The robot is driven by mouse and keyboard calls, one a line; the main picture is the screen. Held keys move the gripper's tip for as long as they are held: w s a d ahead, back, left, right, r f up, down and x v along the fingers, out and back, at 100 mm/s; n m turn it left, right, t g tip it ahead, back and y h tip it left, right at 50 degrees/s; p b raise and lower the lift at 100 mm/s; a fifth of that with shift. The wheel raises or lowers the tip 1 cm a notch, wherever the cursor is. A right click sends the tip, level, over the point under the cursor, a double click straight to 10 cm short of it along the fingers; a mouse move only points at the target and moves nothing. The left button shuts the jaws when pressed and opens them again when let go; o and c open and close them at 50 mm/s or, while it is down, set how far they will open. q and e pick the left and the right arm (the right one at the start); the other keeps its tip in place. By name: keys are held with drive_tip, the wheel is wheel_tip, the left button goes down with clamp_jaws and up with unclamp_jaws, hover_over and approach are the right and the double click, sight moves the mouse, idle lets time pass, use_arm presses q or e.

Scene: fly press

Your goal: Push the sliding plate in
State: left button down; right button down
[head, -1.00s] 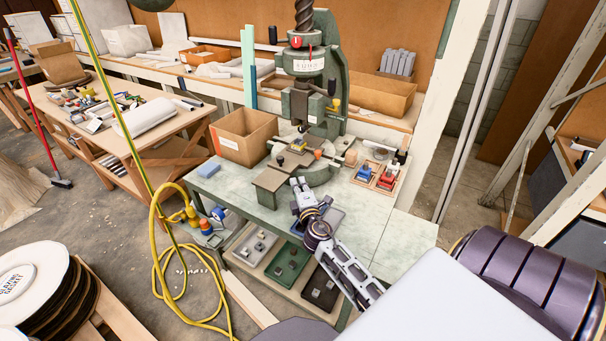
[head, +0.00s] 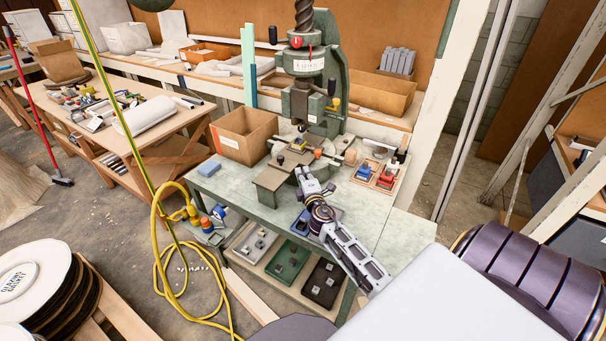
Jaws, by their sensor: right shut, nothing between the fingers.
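The green fly press (head: 325,75) stands at the back of the pale green table (head: 240,185). The sliding plate (head: 272,180) is a flat grey-brown plate that sticks out toward the front left from the press base. My right gripper (head: 303,172) is shut and empty. It is at the right of the plate's inner part, close to the press base; I cannot tell whether it touches the plate. My left gripper is out of view.
An open cardboard box (head: 246,134) stands left of the press. A blue block (head: 209,168) lies at the table's left edge. Wooden trays with blue and red parts (head: 378,174) are on the right. A yellow hose (head: 160,240) hangs at the front left.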

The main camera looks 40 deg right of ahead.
sight(309, 165)
drive_tip(key=d, duration=0.1)
drive_tip(key=w+d, duration=0.1)
drive_tip(key=d, duration=0.2)
drive_tip(key=shift+w+d, duration=0.3)
drive_tip(key=shift+w, duration=0.1)
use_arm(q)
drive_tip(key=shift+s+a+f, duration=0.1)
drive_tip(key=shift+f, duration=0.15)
use_arm(e)
drive_tip(key=shift+r, duration=0.1)
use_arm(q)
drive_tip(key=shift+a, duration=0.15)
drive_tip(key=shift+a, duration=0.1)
use_arm(e)
drive_tip(key=shift+a, duration=0.15)
